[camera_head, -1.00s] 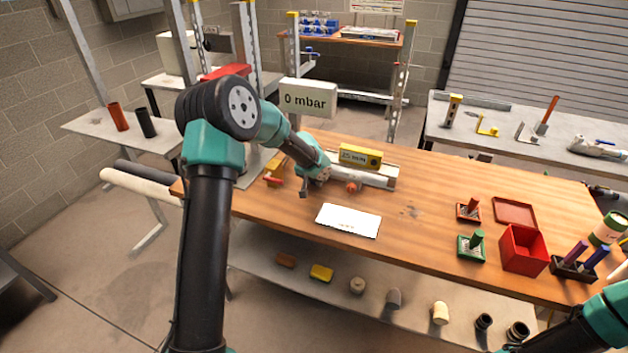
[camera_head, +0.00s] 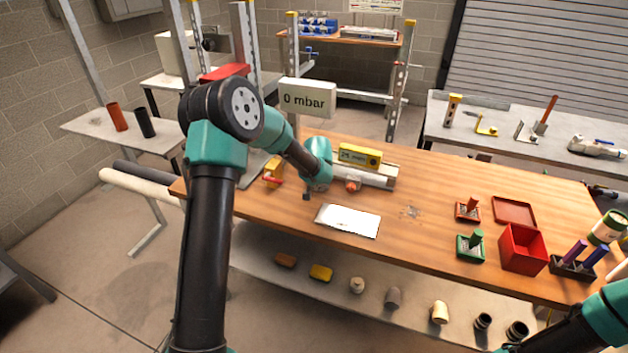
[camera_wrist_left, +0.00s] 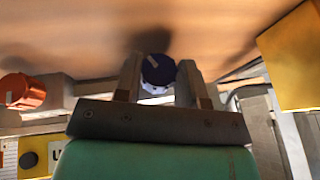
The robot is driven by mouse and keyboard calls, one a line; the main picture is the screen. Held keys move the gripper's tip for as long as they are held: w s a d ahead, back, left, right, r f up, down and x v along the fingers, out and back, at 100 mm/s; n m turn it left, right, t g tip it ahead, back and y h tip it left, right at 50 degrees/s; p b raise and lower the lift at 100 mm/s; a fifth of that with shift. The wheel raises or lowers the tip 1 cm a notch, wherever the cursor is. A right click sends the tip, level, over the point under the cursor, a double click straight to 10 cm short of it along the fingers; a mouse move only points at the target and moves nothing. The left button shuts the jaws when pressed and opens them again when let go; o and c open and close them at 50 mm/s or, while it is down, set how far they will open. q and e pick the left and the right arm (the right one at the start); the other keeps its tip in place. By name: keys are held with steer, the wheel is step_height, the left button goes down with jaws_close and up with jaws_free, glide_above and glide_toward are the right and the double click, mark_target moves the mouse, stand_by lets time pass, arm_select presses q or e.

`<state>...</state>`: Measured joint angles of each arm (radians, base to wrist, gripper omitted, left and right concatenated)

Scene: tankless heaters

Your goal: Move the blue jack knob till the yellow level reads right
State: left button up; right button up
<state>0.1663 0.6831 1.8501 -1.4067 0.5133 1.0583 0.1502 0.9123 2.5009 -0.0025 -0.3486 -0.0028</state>
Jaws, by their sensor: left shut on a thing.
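The blue jack knob (camera_wrist_left: 158,70) sits between the two fingers of my left gripper (camera_wrist_left: 157,76) in the left wrist view, and the gripper is shut on it. In the head view my left gripper (camera_head: 308,192) is low over the wooden bench, and its wrist hides the knob. The yellow level (camera_head: 360,155) lies on a pale grey rail behind the wrist. Its small display shows green, too small to read. Its edge also shows in the left wrist view (camera_wrist_left: 36,160). My right arm enters at the lower right, its gripper out of frame.
An orange-red knob (camera_head: 352,186) is just right of my left wrist, and a yellow block (camera_head: 272,170) with a red handle is to its left. A white plate (camera_head: 350,221) lies in front. A 0 mbar sign (camera_head: 307,98) stands behind. A red bin (camera_head: 524,250) is at right.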

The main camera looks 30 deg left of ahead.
arm_select(q)
steer(key=shift+f, duration=0.1)
steer(key=o, duration=0.9)
steer(key=v, duration=1.7)
steer(key=shift+r, duration=0.3)
